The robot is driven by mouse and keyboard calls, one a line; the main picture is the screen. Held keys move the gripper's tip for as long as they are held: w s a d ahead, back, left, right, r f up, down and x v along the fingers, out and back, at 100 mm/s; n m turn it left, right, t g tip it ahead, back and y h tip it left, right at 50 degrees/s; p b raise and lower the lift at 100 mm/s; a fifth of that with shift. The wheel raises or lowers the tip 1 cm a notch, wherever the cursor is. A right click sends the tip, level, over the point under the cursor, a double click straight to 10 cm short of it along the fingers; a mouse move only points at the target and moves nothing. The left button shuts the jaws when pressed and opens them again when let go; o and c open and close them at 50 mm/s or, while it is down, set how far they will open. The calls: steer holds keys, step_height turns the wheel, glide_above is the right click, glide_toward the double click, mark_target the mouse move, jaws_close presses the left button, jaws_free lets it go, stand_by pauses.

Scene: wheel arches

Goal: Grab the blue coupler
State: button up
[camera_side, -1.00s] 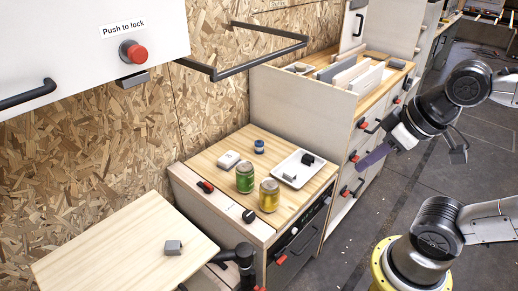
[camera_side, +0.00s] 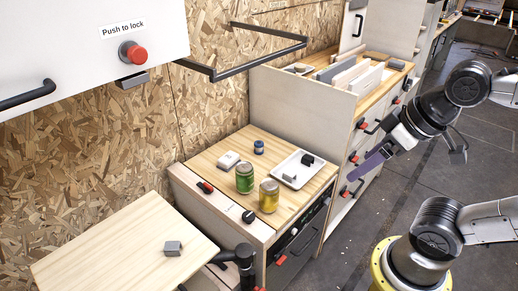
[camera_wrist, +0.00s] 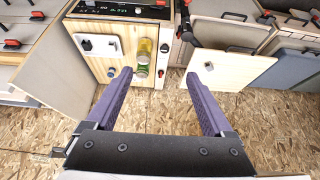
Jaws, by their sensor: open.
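A small blue coupler (camera_side: 259,147), short and round, stands at the back of the wooden counter top in the side view. In the wrist view the coupler (camera_wrist: 112,72) shows small, just left of my left fingertip. My gripper (camera_wrist: 158,75) has two purple fingers spread wide with nothing between them. In the side view my gripper (camera_side: 354,176) hangs in the air to the right of the counter, well apart from the coupler.
A green can (camera_side: 244,179) and a yellow can (camera_side: 269,196) stand in front of the coupler. A white box (camera_side: 228,160) lies left of it, and a white tray (camera_side: 285,177) with small parts lies right. A tall cabinet (camera_side: 300,105) stands behind. A side table (camera_side: 120,245) holds a grey block (camera_side: 173,248).

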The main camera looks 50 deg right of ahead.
steer(key=w+d+f+n+g+h, duration=0.15)
steer(key=w+d+n+h, duration=0.45)
steer(key=w+d, duration=0.6)
steer(key=w+d+f+n+g+h, duration=0.1)
steer(key=w+d+f+n+h, duration=0.35)
steer(key=w+d, duration=0.65)
steer(key=w+f+n+t+h, duration=0.1)
steer(key=w+f+n+t, duration=0.1)
steer(key=w+f+n, duration=0.4)
steer(key=w+f+n+t, duration=0.2)
steer(key=w+f+n, duration=0.25)
steer(key=w, duration=0.45)
steer(key=n+t+y, duration=0.3)
steer(key=n+t, duration=0.1)
steer(key=n, duration=0.3)
glide_toward(260, 148)
steer(key=shift+w+a+r+g, duration=0.15)
steer(key=shift+w+r+g, duration=0.15)
steer(key=shift+w, duration=0.15)
steer(key=shift+w+d+f, duration=0.2)
steer(key=shift+w+f, duration=0.05)
steer(key=x, duration=0.5)
steer(key=shift+x, duration=3.05)
steer(key=shift+s+d, duration=0.1)
steer(key=shift+d, duration=0.1)
